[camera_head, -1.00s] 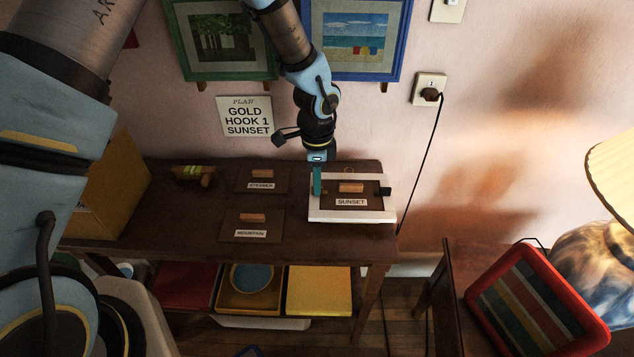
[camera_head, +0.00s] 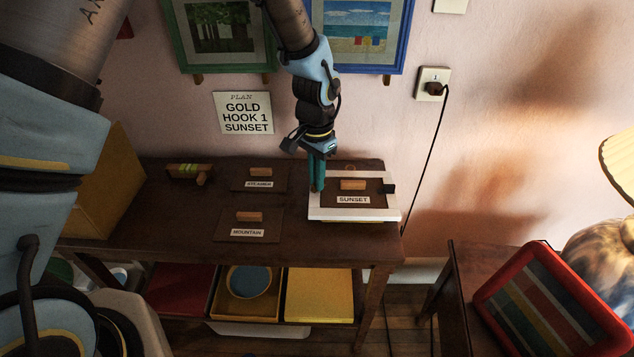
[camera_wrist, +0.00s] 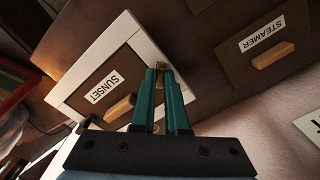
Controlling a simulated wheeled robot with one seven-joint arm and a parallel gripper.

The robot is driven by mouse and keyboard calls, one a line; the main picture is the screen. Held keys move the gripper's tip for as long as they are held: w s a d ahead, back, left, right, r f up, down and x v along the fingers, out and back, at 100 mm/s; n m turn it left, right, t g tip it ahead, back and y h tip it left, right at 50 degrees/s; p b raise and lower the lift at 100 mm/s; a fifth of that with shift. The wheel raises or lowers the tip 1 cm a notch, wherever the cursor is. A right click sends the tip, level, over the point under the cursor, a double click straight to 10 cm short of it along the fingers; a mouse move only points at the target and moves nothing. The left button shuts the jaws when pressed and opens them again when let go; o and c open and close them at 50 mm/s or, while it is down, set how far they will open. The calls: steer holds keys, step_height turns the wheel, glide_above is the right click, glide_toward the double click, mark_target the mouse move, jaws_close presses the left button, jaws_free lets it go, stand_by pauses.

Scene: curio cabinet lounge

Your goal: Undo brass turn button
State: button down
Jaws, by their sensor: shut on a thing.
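The white frame (camera_head: 355,215) lies on the dark table with a brown panel labelled SUNSET (camera_head: 372,197) in it. The panel has a wooden grip (camera_head: 353,184), and it also shows in the wrist view (camera_wrist: 84,89). My gripper (camera_head: 317,188) points down at the frame's left side. In the wrist view, its teal fingers (camera_wrist: 160,74) are shut on the small brass turn button (camera_wrist: 161,66) at the frame's edge. The fingers hide most of the button, so its angle is hard to tell. A black block (camera_head: 389,188) sits at the frame's right side.
STEAMER (camera_head: 277,175) and MOUNTAIN (camera_head: 230,226) panels lie left of the frame. A PLAN sign (camera_head: 244,113) and pictures hang behind. A black cord (camera_head: 424,160) hangs right of the table.

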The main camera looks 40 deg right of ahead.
steer(key=n+b, duration=0.1)
steer(key=n, duration=0.3)
steer(key=shift+w, duration=0.1)
steer(key=shift+w+a+n, duration=0.1)
steer(key=shift+n, duration=2.1)
steer(key=c, duration=0.9)
jaws_free()
steer(key=shift+r, duration=0.1)
step_height(320, 180, up, 11)
steer(key=shift+f+b, duration=0.2)
steer(key=shift+b, duration=0.95)
